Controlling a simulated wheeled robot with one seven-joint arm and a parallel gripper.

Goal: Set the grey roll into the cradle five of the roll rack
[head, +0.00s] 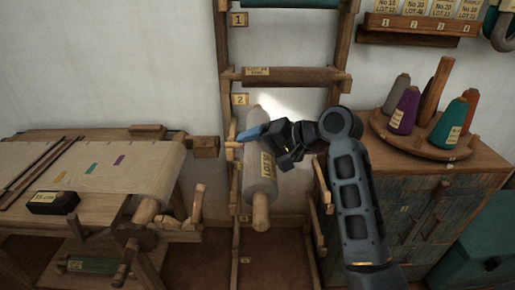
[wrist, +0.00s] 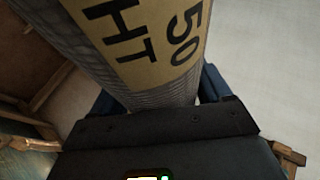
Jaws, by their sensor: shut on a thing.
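The grey roll (head: 258,180), with wooden ends and a tan label, hangs tilted in front of the roll rack (head: 225,65), its near end lower in the picture. My gripper (head: 264,139) is shut around it, with a blue finger showing on its left. In the wrist view the roll (wrist: 150,97) runs between my blue fingers (wrist: 160,92), its label partly readable. The rack has number plates 1 (head: 239,19) and 2 (head: 240,99). Lower plates (head: 245,260) are too small to read surely, so I cannot tell cradle five. The roll and my arm hide part of the lower rack.
The loom (head: 150,165) stands at left with a black box (head: 53,203). At right, a cabinet (head: 440,205) bears a round tray (head: 405,145) of yarn cones.

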